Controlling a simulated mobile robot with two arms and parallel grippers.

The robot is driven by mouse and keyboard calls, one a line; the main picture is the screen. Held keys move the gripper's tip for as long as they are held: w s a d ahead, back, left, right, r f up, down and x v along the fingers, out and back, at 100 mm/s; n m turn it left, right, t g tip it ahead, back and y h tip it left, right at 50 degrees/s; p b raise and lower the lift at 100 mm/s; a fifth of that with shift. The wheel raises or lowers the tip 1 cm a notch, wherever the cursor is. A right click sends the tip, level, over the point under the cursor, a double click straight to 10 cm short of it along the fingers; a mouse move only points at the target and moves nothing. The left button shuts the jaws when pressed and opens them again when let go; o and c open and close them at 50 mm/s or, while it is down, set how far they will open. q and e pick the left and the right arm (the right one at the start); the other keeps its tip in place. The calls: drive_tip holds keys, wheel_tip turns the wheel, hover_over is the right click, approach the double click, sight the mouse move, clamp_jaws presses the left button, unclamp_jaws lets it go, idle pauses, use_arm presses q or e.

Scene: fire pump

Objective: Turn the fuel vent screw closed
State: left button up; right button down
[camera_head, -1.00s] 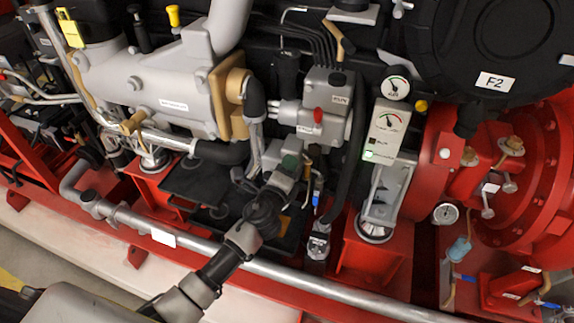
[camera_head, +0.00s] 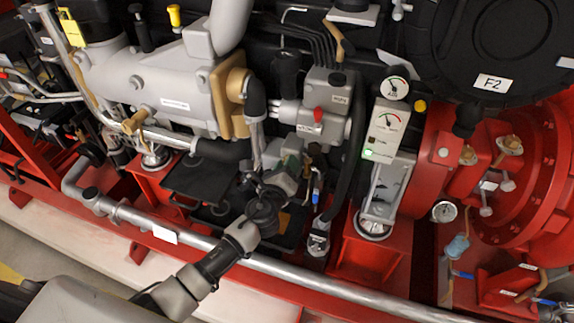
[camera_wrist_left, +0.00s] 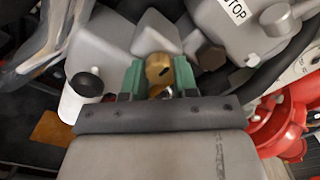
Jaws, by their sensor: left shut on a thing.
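The fuel vent screw (camera_wrist_left: 158,68) is a small brass screw in the wrist view, at the middle, with a dark slot on its face. My left gripper (camera_wrist_left: 158,80) has a green-padded fingertip on each side of it and is shut on it. In the head view my left gripper (camera_head: 292,150) is at the engine's lower middle, just below the grey block with the red knob (camera_head: 318,114). The screw is too small and covered to make out there. My right gripper is not in view.
A grey pipe (camera_head: 330,284) runs along the red base below my left arm. A gauge box (camera_head: 388,125) stands to the right of the gripper.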

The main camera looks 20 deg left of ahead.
use_arm(q)
drive_tip(key=shift+f, duration=0.1)
drive_tip(key=o, duration=0.9)
drive_tip(key=shift+s+a+b, duration=0.2)
drive_tip(key=shift+s+b, duration=0.1)
drive_tip(key=shift+s, duration=5.15)
